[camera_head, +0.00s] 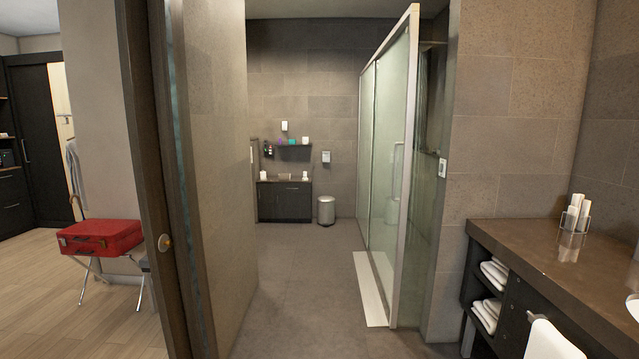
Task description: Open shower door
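The shower door (385,160) is a framed glass panel on the right side of the bathroom, seen at a steep angle. Its light frame stands along a pale threshold strip (369,289) on the floor. A vertical handle-like bar (396,165) shows at the glass. I cannot tell from this angle whether the door is fully shut. Neither of my grippers is in view.
A wall and a wooden door frame (158,180) stand close at left. A dark vanity counter (540,255) with towels juts in at right. The grey tiled floor (305,300) between is clear. A bin (326,211) and cabinet (285,202) stand at the back.

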